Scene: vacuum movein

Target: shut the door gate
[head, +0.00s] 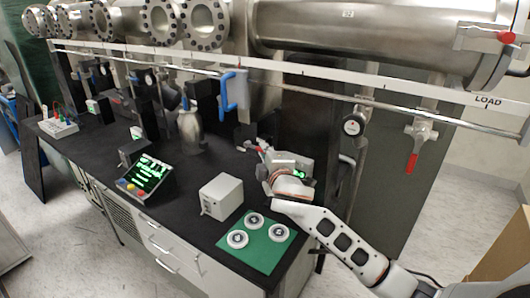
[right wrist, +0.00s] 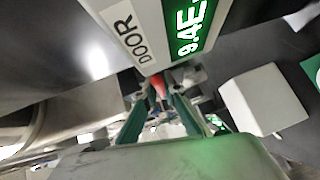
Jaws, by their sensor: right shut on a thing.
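A box labelled DOOR (right wrist: 140,35), with a lit green display, fills the top of the right wrist view. It is the grey box (head: 291,160) near the bench's back right in the head view, partly covered by my right arm. A small red handle (right wrist: 158,86) lies between the fingers of my right gripper (right wrist: 160,98), just below the box. The red part (head: 260,149) also shows in the head view at the tip of my right gripper (head: 262,153), which is shut on it. The gate itself is hidden. My left gripper is not in view.
A grey box (head: 221,196) and a green mat (head: 256,260) with round white flanges are on the black bench near my right arm. A console (head: 150,176) stands further left.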

